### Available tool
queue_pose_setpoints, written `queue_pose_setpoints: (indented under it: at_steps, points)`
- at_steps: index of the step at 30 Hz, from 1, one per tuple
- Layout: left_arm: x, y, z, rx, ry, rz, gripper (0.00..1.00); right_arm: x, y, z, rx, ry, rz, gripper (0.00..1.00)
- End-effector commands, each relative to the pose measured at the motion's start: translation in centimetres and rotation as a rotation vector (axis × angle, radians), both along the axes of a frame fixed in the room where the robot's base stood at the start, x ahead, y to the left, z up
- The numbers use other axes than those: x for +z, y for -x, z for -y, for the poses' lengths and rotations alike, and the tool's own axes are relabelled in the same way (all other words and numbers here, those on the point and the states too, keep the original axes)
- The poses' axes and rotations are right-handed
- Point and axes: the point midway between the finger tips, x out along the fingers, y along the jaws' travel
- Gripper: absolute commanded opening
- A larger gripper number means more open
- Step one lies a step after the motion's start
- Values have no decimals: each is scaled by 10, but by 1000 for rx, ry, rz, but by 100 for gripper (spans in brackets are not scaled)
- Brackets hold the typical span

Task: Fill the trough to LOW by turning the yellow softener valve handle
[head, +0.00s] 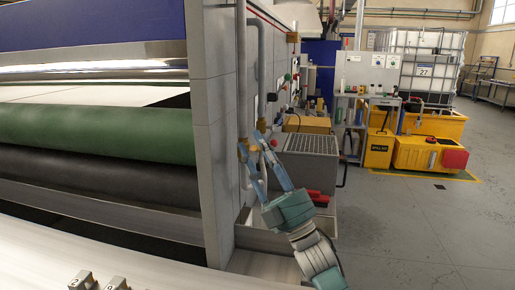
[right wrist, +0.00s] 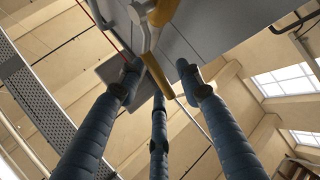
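The yellow valve handle (right wrist: 155,74) shows in the right wrist view as a slim bar hanging from a yellow valve body (right wrist: 163,12) on a grey pipe. In the head view a brass-yellow fitting (head: 242,152) sits on the vertical pipe by the grey panel, partly hidden by my fingers. My right gripper (head: 253,142) reaches up to it. In the right wrist view its three blue fingers are spread, with the handle between their tips; I cannot tell whether they touch it. Which basin is the trough, and its LOW mark, I cannot make out. My left gripper is out of view.
The tall grey panel (head: 211,140) stands left of my right gripper, beside green and black rollers (head: 95,135). A grey basin with a grating (head: 312,143) stands just behind to the right. Yellow containers (head: 425,153) are farther back. The floor at right is clear.

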Motion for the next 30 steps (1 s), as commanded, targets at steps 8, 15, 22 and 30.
queue_pose_setpoints:
  at_steps: [8, 15, 22, 30]
  points:
    - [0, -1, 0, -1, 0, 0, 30, -35, 24, 18, -2, 2, -6, 36]
    - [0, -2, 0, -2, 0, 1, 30, -70, 51, 38, 0, 1, -4, 36]
    - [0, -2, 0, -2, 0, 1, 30, -86, 64, 47, -1, 1, -2, 36]
    - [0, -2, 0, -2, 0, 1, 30, -87, 65, 48, 0, 1, 0, 36]
